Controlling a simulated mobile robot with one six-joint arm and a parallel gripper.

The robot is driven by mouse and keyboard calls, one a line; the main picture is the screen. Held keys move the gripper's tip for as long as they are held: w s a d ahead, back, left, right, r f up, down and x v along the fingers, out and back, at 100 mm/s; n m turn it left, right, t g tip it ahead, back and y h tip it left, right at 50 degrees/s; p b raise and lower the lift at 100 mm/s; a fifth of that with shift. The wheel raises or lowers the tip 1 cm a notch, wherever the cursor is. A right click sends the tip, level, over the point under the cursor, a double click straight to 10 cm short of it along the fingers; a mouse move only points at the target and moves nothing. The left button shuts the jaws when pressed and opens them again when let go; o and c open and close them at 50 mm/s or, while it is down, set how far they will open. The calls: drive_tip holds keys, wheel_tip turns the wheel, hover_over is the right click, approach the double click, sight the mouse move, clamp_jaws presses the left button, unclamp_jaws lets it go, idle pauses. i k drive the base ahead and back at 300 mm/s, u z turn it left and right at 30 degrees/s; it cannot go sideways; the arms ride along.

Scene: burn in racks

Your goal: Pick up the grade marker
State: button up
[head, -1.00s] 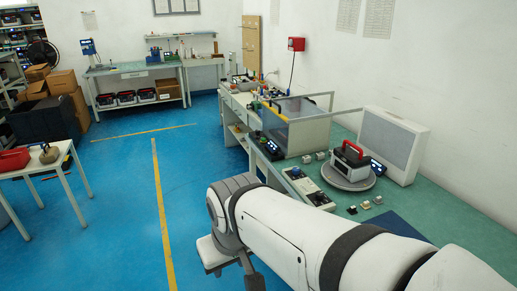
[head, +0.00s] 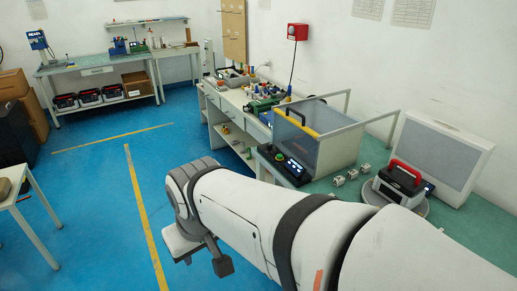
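I cannot make out a thing that is clearly the grade marker. Small upright coloured items (head: 289,93) stand among the clutter on the long bench at the right, too small to identify. My arm (head: 245,213) reaches from the lower right across the view, in front of the bench's near edge. The gripper's fingertips do not show, so whether it is open or holds anything is hidden.
A clear-walled box (head: 318,135), a black control unit (head: 288,164) and a red-handled device (head: 400,181) stand on the bench. A back bench (head: 97,68) holds black units on its lower shelf. A small table (head: 14,189) stands left. Blue floor (head: 90,218) between is clear.

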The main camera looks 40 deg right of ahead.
sight(338, 180)
drive_tip(key=i, duration=1.85)
drive_tip(key=z, duration=3.3)
drive_tip(key=i, duration=0.95)
drive_tip(key=u, duration=0.05)
